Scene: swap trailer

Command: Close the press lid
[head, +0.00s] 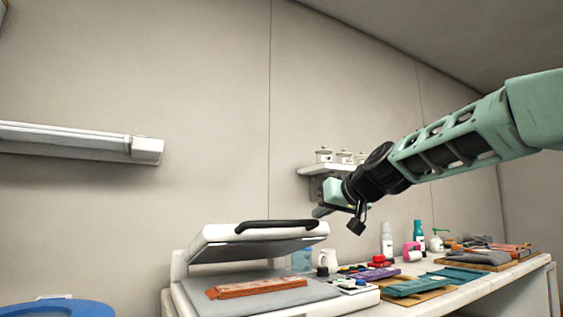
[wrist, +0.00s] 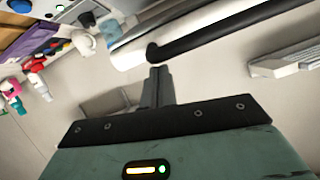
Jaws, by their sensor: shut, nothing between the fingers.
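The white press (head: 178,285) stands at the lower middle of the head view. Its lid (head: 215,236) is raised above the grey bed, with a clear gap between them. A black bar handle (head: 275,225) runs along the lid's top. An orange-brown slab (head: 256,288) lies on the bed. My gripper (head: 320,211) is shut and empty, above and to the right of the handle in the head view. In the wrist view the closed fingertips (wrist: 159,72) appear just below the near end of the black handle (wrist: 215,30). I cannot tell whether they touch it.
A crowded counter (head: 465,284) extends right, with bottles (head: 387,242), a white mug (head: 328,257), coloured items and boards (head: 440,287). A wall shelf (head: 316,169) is behind my gripper. A blue round object (head: 55,308) is at lower left. The space above the lid is clear.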

